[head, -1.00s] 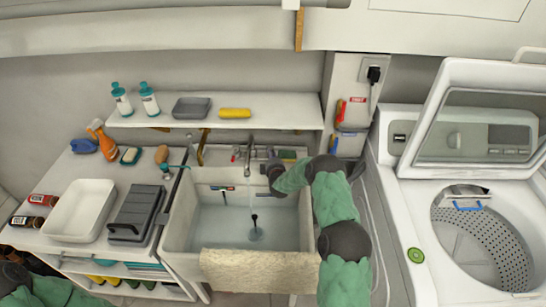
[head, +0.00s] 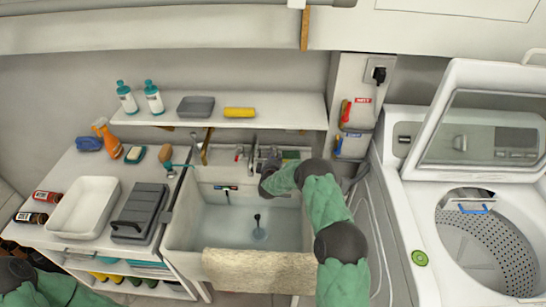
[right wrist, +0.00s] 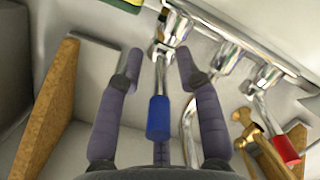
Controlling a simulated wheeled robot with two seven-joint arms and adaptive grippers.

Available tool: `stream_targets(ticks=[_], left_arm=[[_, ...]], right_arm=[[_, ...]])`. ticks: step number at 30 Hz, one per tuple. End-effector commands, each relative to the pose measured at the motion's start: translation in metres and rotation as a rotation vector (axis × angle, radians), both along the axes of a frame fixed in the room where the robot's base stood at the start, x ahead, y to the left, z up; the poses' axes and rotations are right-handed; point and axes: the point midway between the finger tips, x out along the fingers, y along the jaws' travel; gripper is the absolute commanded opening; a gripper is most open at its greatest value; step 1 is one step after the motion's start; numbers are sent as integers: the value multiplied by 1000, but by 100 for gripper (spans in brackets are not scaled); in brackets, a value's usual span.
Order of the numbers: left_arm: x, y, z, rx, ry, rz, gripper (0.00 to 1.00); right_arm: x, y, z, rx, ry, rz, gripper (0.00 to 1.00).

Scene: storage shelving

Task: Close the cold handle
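The blue-tipped tap handle (right wrist: 158,118) shows in the right wrist view, on a chrome stem from the tap body (right wrist: 172,32). My right gripper (right wrist: 160,70) is open, with one finger on each side of this handle and gaps visible on both sides. The red-tipped handle (right wrist: 286,150) is at the lower right of that view. In the head view my right gripper (head: 268,178) is at the back of the sink (head: 183,215) and hides the blue handle and most of the tap. The red handle (head: 239,153) shows left of it. My left gripper is out of view.
A wooden bracket (right wrist: 50,105) stands left of the fingers and a brass-coloured piece (right wrist: 255,140) right of them. The shelf (head: 285,112) is above the tap. A wall panel with red and blue levers (head: 345,112) and the washing machine (head: 425,225) are at the right.

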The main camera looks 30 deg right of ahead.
Motion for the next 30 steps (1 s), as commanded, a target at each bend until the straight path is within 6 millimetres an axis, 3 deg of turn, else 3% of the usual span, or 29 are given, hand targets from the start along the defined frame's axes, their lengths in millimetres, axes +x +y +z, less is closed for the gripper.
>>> stream_targets(ticks=[11,24,30], left_arm=[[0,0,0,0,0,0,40],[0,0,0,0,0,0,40],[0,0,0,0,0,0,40]], right_arm=[[-3,4,4,-2,-3,4,37],[-51,36,16,-1,-1,3,37],[-60,41,18,-2,-1,1,37]])
